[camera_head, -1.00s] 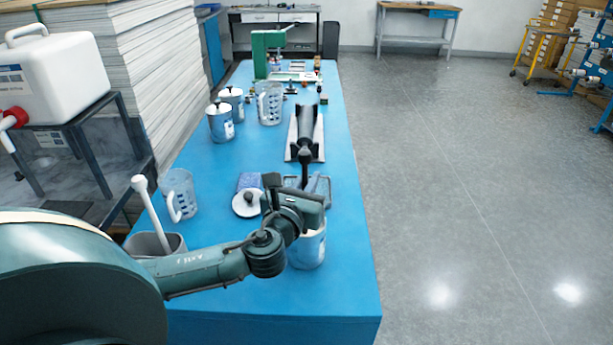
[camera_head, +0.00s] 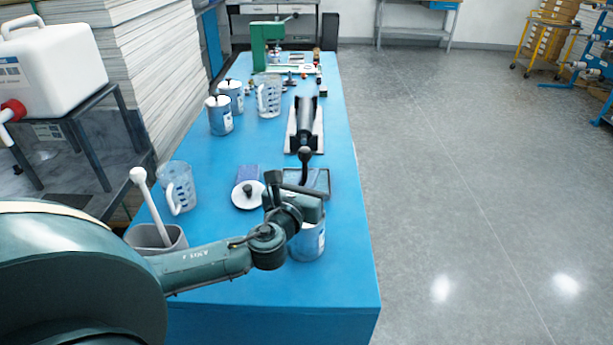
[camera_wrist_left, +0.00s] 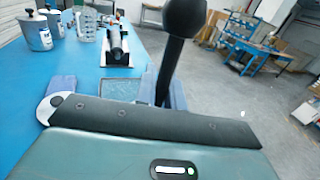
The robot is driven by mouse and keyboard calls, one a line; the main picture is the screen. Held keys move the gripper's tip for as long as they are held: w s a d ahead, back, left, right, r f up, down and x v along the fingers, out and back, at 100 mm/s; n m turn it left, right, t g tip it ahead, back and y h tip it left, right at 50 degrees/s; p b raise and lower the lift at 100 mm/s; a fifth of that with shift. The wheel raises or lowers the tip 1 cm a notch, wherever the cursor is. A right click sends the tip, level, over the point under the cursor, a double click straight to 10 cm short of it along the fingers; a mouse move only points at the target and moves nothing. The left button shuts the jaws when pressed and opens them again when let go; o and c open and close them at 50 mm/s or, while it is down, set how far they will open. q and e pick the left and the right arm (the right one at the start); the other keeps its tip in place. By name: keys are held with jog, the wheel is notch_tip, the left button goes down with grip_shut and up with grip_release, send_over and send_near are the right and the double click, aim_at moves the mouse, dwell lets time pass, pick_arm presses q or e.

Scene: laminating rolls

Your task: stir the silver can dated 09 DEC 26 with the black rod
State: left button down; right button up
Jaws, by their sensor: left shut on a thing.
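My left gripper (camera_head: 308,190) is shut on the black rod (camera_head: 304,166), which stands roughly upright with its round knob on top. The knob and shaft also show large in the left wrist view (camera_wrist_left: 168,70). A silver can (camera_head: 308,243) with a blue and white label stands directly under and behind the gripper. The gripper hides the can's mouth and the rod's lower end, so I cannot tell how deep the rod reaches. Two other silver cans (camera_head: 220,118) stand farther back on the left. No date is readable on any can. My right gripper is out of view.
On the blue table (camera_head: 230,285) are a white lid (camera_head: 240,202), a blue cloth (camera_head: 249,173), a tray (camera_head: 318,180), a black roller on a stand (camera_head: 305,125), a clear jug (camera_head: 176,185) and a grey container (camera_head: 172,240) holding a white stick. The front of the table is clear.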

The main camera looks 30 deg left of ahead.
pick_arm(q)
notch_tip(320, 180, up, 12)
dwell(1.1)
jog(key=shift+f, duration=0.1)
dwell(0.4)
jog(key=shift+r, duration=2)
